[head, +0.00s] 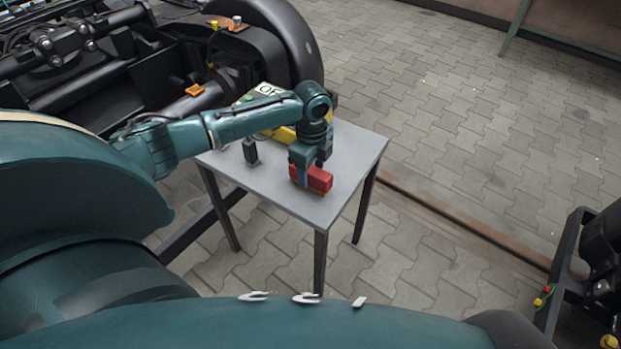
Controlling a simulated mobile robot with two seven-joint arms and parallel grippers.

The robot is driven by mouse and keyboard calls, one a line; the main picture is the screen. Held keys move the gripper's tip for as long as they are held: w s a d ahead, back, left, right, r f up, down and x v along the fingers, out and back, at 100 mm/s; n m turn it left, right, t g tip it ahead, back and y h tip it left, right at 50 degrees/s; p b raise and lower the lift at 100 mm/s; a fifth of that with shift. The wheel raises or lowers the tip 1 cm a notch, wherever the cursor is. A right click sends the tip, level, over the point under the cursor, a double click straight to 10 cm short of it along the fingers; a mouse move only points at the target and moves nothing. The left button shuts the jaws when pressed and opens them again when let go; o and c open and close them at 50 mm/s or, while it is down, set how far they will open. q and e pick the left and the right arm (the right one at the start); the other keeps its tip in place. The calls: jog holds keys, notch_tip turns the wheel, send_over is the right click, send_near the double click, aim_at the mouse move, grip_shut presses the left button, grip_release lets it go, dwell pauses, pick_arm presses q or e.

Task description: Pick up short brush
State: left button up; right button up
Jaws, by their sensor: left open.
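A small grey table (274,186) stands in the middle of the head view. My left gripper (310,168) points down over its right part and is open. A red block-like object (319,179) lies on the table directly under and between the fingers; a blue strip shows at its left side. The fingers partly cover it, and I cannot tell whether they touch it. A small dark upright block (250,151) stands on the table to the left. No brush bristles can be made out, so I cannot tell which object is the short brush. My right gripper is not in view.
A yellow object (283,134) and a box with a green-and-white label (268,90) are at the table's back, partly behind my arm. A black bogie (262,38) stands close behind. Paved floor (450,130) is free to the right. Dark equipment (598,250) stands at the far right.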

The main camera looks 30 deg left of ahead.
pick_arm(q)
jog(key=shift+f, duration=0.7)
jog(key=shift+c, duration=0.2)
jog(key=c, duration=1.1)
